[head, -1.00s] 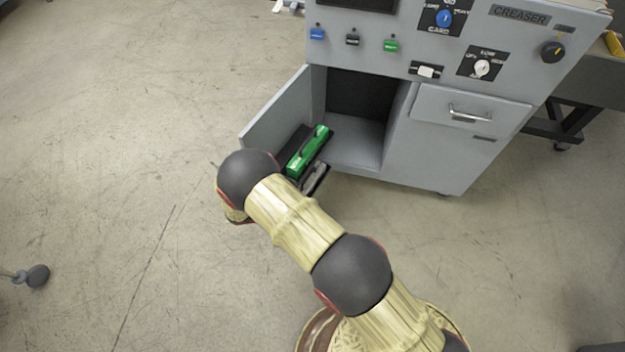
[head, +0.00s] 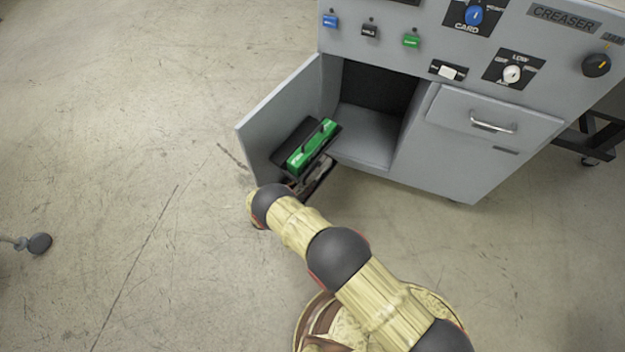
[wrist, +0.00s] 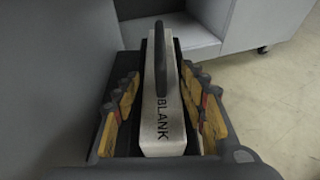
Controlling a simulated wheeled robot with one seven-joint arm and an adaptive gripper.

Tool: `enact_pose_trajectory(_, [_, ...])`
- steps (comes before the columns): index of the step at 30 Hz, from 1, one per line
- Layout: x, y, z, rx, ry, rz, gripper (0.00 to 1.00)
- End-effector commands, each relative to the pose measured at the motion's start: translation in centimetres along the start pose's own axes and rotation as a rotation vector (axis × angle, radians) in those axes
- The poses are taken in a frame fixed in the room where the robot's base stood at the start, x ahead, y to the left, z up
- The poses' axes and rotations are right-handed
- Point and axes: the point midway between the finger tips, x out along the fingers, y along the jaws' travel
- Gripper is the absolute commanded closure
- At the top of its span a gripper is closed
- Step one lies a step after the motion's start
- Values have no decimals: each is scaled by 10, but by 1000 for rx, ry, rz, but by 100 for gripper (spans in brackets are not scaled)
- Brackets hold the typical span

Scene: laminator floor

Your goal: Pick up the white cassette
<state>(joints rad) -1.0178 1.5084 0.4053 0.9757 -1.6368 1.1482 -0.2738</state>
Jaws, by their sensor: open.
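In the wrist view, a pale off-white cassette (wrist: 163,125) marked BLANK has a dark handle (wrist: 160,60) along its top. It lies lengthwise between the two fingers of my gripper (wrist: 167,88), which stand apart on either side of it. I cannot tell whether either finger touches it. In the head view my gripper is largely hidden behind my arm, just in front of the open cabinet bay. A green cassette (head: 312,146) on a black tray (head: 290,152) shows there beside the open door; the white cassette is not clear in that view.
The open grey door (head: 280,115) stands at the left of the bay (head: 367,135) of the creaser cabinet (head: 470,155). A closed drawer (head: 495,112) with a metal handle is at the right. Buttons and knobs line the panel above. The floor to the left is mostly clear.

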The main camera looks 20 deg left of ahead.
Motion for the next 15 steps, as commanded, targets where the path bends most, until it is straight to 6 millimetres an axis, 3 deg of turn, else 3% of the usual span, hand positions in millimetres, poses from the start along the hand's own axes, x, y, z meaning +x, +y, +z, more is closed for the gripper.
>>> enact_pose_trajectory(8, [16, 0, 1, 2, 0, -2, 58])
enact_pose_trajectory(15, [51, -2, 1, 2, 1, -3, 58])
